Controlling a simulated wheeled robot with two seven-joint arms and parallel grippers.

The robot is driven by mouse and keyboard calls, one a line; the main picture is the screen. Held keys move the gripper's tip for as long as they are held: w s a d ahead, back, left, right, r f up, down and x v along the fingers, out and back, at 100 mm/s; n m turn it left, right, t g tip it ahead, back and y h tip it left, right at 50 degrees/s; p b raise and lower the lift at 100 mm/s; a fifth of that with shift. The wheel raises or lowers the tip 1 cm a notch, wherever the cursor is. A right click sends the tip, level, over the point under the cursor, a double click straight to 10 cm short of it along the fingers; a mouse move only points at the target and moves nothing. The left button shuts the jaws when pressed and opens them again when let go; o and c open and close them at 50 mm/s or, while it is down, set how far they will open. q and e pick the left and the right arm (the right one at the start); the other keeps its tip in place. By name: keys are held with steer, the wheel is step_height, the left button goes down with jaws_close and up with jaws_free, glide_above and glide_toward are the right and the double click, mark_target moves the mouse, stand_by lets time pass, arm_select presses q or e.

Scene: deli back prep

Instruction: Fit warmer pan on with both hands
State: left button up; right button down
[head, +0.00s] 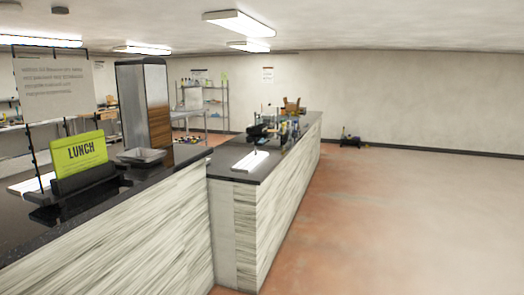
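A grey metal pan (141,156) with a shallow rim sits on the black counter top at the left, just right of the green LUNCH sign. It may be the warmer pan, but I cannot tell for sure. I cannot make out a warmer for it at this distance. Neither of my grippers shows in the head view, and nothing is seen touching the pan.
The green LUNCH sign (81,152) stands in a black holder on the left counter (110,240). A lower counter (275,205) runs away beyond it, with a white board (250,161) and cluttered items. A tall cabinet (144,103) and wire shelves stand behind. The floor (410,220) at right is open.

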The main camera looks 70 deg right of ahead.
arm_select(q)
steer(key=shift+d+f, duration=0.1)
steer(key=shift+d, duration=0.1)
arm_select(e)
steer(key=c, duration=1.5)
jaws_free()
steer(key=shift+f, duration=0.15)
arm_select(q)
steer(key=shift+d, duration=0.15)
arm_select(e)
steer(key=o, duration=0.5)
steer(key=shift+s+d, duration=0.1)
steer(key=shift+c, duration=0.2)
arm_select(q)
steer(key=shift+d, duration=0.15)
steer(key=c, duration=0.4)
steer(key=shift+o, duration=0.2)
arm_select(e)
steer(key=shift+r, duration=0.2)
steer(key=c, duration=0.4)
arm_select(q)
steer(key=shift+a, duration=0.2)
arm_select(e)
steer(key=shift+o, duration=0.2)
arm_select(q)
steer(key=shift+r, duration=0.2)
